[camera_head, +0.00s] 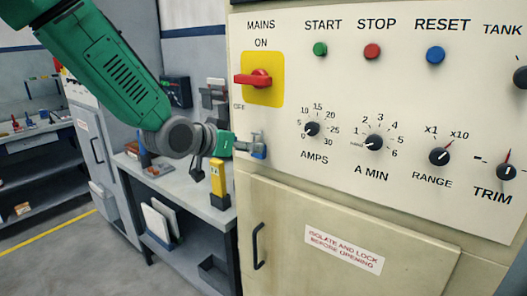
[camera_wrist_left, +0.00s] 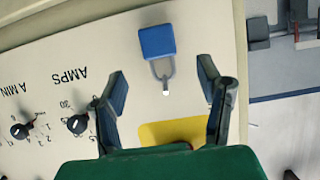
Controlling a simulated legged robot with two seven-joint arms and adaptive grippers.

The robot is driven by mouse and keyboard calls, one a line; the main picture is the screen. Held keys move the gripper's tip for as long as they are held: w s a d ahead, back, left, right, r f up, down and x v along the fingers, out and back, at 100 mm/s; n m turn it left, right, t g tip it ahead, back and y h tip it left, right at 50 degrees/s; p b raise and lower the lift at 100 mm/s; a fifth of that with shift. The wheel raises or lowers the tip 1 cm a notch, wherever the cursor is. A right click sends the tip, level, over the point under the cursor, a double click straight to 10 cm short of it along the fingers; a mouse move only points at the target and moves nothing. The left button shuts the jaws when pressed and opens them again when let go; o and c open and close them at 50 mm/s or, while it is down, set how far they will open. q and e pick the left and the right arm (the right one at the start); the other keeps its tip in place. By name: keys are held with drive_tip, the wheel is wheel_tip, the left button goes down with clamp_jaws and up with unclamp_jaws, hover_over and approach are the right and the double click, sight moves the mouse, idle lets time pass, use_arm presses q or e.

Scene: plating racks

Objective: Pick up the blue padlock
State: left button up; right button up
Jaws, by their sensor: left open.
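The blue padlock (camera_wrist_left: 157,42) hangs on the cream panel, with its blue body and grey shackle plain in the left wrist view. In the head view the padlock (camera_head: 259,153) is a small blue patch at the panel's left side, below the red mains switch. My left gripper (camera_wrist_left: 163,82) is open and empty, with its fingers spread either side of the shackle's line. The padlock's body lies beyond the fingertips. In the head view my left gripper (camera_head: 247,145) is close by the padlock, and contact cannot be told. My right gripper is not in view.
The red mains switch (camera_head: 254,78) sits on a yellow plate just above the padlock. Several knobs and buttons are on the panel to the right. A grey workbench (camera_head: 207,212) with a yellow-black item (camera_head: 217,180) stands left of the cabinet, below my gripper.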

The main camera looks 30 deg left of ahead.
sight(261, 157)
use_arm(q)
drive_tip(key=x, duration=0.2)
drive_tip(key=d+p+x, duration=0.1)
drive_tip(key=x, duration=0.2)
drive_tip(key=shift+w, duration=0.1)
drive_tip(key=shift+d, duration=0.25)
drive_tip(key=shift+r, duration=0.15)
drive_tip(key=shift+c, duration=1.2)
drive_tip(key=shift+a, duration=0.2)
drive_tip(key=c, duration=0.6)
drive_tip(key=shift+a+f, duration=0.3)
drive_tip(key=shift+a, duration=0.5)
drive_tip(key=c, duration=0.4)
drive_tip(key=shift+d+r, duration=0.15)
drive_tip(key=shift+d, duration=0.35)
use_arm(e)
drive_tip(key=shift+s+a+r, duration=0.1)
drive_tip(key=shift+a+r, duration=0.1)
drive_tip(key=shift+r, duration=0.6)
